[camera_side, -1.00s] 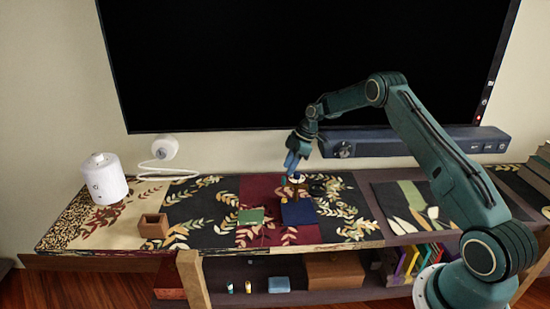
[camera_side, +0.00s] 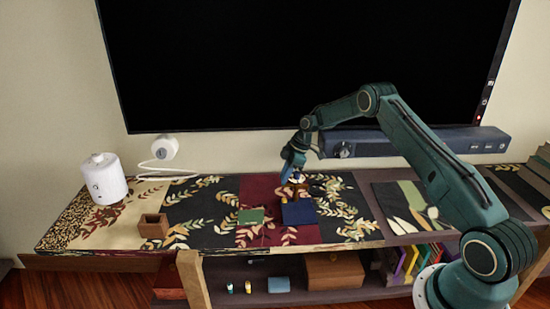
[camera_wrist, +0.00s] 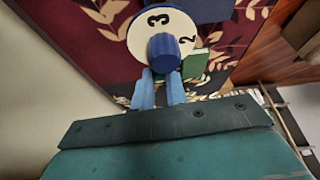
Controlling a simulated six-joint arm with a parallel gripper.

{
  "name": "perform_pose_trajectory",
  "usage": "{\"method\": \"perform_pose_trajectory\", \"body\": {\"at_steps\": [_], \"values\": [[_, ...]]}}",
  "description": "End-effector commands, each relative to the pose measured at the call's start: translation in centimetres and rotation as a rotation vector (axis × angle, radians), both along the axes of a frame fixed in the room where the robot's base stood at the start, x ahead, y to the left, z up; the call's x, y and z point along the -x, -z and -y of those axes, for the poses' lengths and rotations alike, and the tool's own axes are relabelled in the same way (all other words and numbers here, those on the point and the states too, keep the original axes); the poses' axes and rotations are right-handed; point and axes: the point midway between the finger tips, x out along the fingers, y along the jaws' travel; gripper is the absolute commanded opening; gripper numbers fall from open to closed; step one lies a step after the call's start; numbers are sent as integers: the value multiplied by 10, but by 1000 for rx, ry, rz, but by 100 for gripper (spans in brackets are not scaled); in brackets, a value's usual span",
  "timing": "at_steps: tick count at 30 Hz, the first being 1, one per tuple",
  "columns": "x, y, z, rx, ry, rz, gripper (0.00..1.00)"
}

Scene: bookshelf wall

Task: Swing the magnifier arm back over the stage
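My gripper (camera_side: 287,176) points down over the back middle of the shelf top, close to a small round device (camera_side: 297,179). In the wrist view the two blue fingers (camera_wrist: 161,76) stand a little apart, with a narrow gap between them. Just beyond their tips is a blue knob (camera_wrist: 163,50) on a white disc (camera_wrist: 140,22) marked 3 and 2. I cannot tell whether the fingers touch the knob. A small dark item (camera_side: 317,189) lies right of the device. I cannot make out a magnifier arm or a stage for certain.
A dark blue block (camera_side: 298,212) is in front of the device, and a green block (camera_side: 250,216) left of it. An open wooden box (camera_side: 153,226) and a white cylinder (camera_side: 105,180) stand further left.

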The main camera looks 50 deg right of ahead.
Motion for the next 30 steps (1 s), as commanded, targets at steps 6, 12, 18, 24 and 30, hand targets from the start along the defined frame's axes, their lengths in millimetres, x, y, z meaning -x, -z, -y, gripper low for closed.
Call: {"method": "perform_pose_trajectory", "body": {"at_steps": [6,12,18,24,30], "values": [[0,-1,1,0,40,-2,0],[-3,0,8,0,206,-3,0],[-5,0,15,1,378,-2,0],[-6,0,17,1,424,-2,0],[-6,0,17,1,423,-2,0]]}}
